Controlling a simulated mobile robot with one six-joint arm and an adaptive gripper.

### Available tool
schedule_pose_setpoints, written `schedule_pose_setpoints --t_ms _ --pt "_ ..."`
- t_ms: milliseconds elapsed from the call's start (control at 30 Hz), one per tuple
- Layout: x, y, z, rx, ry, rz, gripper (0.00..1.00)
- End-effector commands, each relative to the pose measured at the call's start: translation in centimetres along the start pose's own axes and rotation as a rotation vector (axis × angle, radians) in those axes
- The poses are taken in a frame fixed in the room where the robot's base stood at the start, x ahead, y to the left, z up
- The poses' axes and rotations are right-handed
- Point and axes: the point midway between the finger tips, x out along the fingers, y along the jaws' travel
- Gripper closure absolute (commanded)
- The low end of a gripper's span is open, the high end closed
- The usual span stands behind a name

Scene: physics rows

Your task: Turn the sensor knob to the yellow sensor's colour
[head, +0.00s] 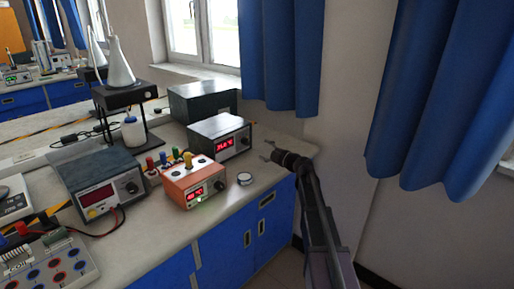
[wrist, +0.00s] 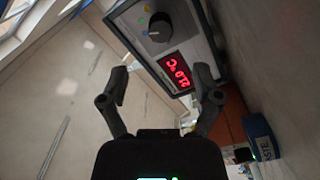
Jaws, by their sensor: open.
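A dark grey box (head: 207,133) with a red lit display (head: 225,144) stands on the bench. In the wrist view its front shows a black round knob (wrist: 159,27) with a pale pointer line and small coloured marks around it, blue among them. The pointer's colour mark is too small to tell. A yellow-topped sensor (head: 188,160) stands upright at the orange box (head: 180,177), beside red, blue and green ones. My gripper (head: 268,151) is open and empty, to the right of the grey box and apart from it. In the wrist view its fingers (wrist: 163,72) are spread below the knob and display.
A small round silver-topped item (head: 245,178) lies right of the orange box. A power supply (head: 100,183) stands at the left and a dark box (head: 203,100) behind. A blue labelled container (wrist: 260,136) shows at the lower right of the wrist view.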

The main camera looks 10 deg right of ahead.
Motion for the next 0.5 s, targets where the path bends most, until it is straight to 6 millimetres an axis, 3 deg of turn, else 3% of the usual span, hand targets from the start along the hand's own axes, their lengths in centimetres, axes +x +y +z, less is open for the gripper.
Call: schedule_pose_setpoints --t_ms 200,500 --pt "-2.2 0.0 0.0 0.0 0.0 0.0 0.18" --pt "-2.7 0.0 0.0 0.0 0.0 0.0 0.18"
